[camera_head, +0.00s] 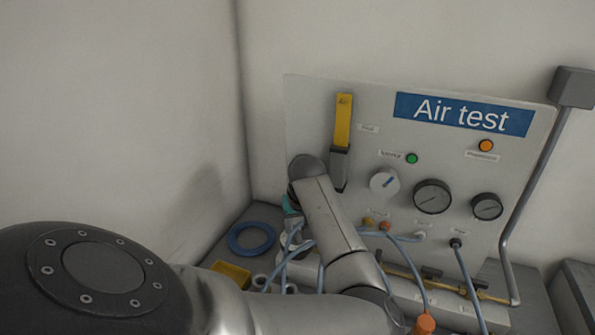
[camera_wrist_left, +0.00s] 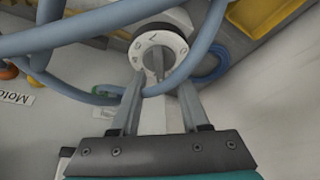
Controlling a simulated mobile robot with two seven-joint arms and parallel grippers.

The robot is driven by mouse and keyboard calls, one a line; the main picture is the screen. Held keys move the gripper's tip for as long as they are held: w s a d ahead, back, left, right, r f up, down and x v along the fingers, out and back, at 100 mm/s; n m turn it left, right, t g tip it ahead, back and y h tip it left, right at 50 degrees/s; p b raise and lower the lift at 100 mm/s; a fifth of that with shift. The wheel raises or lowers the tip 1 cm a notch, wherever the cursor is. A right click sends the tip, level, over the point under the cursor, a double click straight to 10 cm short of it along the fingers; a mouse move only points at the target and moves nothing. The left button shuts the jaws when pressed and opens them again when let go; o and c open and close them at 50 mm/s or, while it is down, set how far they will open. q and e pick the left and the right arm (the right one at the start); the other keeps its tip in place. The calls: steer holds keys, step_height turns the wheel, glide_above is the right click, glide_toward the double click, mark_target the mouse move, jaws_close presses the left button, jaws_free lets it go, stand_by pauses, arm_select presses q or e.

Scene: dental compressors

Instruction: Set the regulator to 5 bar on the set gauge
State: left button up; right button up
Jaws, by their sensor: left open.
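In the left wrist view, a round white knob with dark marks on its face (camera_wrist_left: 173,39), apparently the regulator, lies just beyond my left fingertips. My left gripper (camera_wrist_left: 160,82) is open, with one finger on each side of the line to the knob; I cannot tell whether they touch it. In the head view, my left wrist hides most of that area at the panel's left edge. A larger gauge (camera_head: 432,197) and a smaller gauge (camera_head: 487,206) are on the panel; their labels and readings are too small to read. My right gripper is not in view.
Blue hoses (camera_wrist_left: 75,35) cross close to my fingers. A blue coil (camera_head: 251,238) lies left.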

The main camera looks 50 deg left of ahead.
arm_select(q)
steer(key=shift+x, duration=0.95)
jaws_close()
